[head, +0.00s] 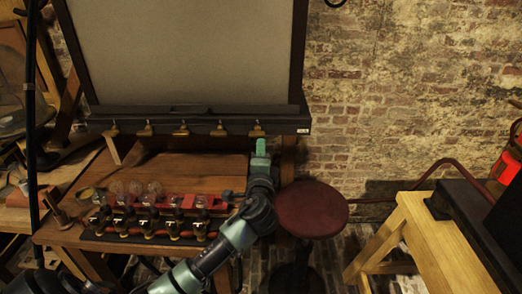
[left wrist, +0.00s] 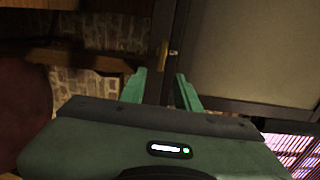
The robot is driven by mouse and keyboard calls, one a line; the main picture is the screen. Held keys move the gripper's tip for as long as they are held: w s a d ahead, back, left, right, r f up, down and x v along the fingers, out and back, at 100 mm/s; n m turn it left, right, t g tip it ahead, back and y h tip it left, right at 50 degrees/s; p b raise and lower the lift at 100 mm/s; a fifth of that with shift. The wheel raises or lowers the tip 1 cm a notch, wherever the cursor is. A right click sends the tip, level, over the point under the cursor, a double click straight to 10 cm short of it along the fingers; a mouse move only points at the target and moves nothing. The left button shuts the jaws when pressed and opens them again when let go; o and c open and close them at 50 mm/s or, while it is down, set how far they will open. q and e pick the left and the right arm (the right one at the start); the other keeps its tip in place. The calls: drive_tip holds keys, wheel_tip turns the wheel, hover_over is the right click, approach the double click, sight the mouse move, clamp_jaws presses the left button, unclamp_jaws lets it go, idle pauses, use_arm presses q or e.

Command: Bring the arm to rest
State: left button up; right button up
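My left gripper (head: 261,148) is raised in front of the right end of the dark frame's lower ledge in the head view. In the left wrist view its two green fingers (left wrist: 160,92) stand apart with a gap between them and nothing held. My left arm reaches up from the bottom of the head view, past the right end of the wooden bench (head: 180,162). My right gripper is not in view.
A row of battery jars (head: 150,218) with red and brass parts stands on the bench. A large grey panel (head: 185,50) rises behind it, with brass hooks below. A round red stool (head: 312,209) and a wooden trestle (head: 440,245) stand to the right.

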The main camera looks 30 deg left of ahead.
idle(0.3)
use_arm(q)
drive_tip(key=s+d+f+n+g+h, duration=0.2)
drive_tip(key=s+d+f+n+g, duration=0.1)
drive_tip(key=s+f, duration=0.5)
drive_tip(key=s+d+f+n+g+h, duration=0.3)
drive_tip(key=s+d+f, duration=0.1)
drive_tip(key=s+f, duration=0.45)
drive_tip(key=s+d+f+n+g+h, duration=0.25)
drive_tip(key=s+d, duration=0.25)
drive_tip(key=s, duration=0.5)
drive_tip(key=s+d+f+n+g+h, duration=0.25)
drive_tip(key=s+d, duration=0.25)
drive_tip(key=s, duration=0.4)
wheel_tip(320, 180, down, 27)
drive_tip(key=s+m+g, duration=0.1)
drive_tip(key=s+g, duration=0.1)
drive_tip(key=s+a+f, duration=0.1)
drive_tip(key=s+f, duration=0.7)
drive_tip(key=s+a+f+g, duration=0.1)
drive_tip(key=s+a+f, duration=0.1)
drive_tip(key=s+f, duration=0.6)
drive_tip(key=shift+s+a+f+m+b, duration=0.2)
drive_tip(key=shift+a+f+m+b, duration=0.1)
drive_tip(key=shift+f+b, duration=0.15)
